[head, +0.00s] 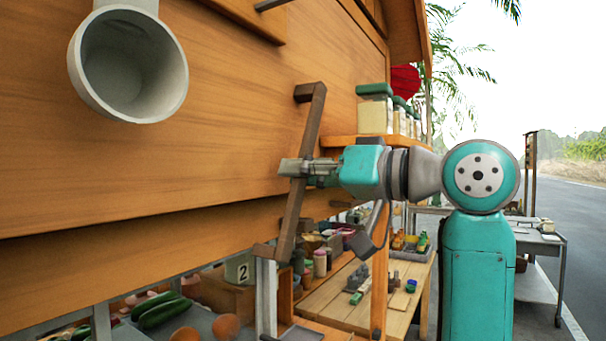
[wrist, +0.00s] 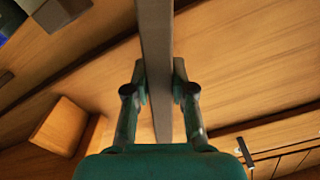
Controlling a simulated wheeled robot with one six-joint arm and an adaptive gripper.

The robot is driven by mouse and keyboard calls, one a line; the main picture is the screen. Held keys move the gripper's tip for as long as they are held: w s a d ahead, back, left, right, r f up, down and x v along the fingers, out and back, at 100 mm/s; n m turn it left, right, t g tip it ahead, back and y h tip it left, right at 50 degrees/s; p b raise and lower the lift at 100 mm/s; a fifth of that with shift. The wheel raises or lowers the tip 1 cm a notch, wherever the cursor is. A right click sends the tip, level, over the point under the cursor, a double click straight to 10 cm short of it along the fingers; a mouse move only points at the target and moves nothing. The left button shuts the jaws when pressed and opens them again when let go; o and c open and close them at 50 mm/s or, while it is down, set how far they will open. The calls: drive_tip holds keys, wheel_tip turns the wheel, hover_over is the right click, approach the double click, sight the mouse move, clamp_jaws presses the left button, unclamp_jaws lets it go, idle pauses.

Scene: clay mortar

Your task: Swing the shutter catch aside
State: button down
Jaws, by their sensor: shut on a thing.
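The shutter catch (head: 309,128) is a long brown bar on the wooden shutter wall (head: 230,90), tilted with its top end leaning right. It has a short block at its upper end and another at its lower end. My gripper (head: 293,168) reaches in from the right and is shut on the middle of the bar. In the wrist view the catch (wrist: 156,60) runs down between the two fingers, and my gripper (wrist: 159,90) has a finger pad against each side of it. The part of the bar behind the fingers is hidden in the head view.
A pale round pipe (head: 128,108) juts out at upper left. Jars (head: 375,110) stand on a shelf just above my arm. Below are a counter with cucumbers (head: 160,310), a box marked 2 (head: 240,270) and a wooden table (head: 365,310). The road at right is open.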

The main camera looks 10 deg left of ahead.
drive_tip(key=c, duration=1)
unclamp_jaws()
drive_tip(key=shift+s, duration=0.1)
drive_tip(key=shift+o, duration=0.2)
drive_tip(key=shift+d, duration=0.1)
drive_tip(key=v, duration=1.1)
drive_tip(key=shift+s+d, duration=0.15)
drive_tip(key=shift+d, duration=0.2)
drive_tip(key=shift+r, duration=0.1)
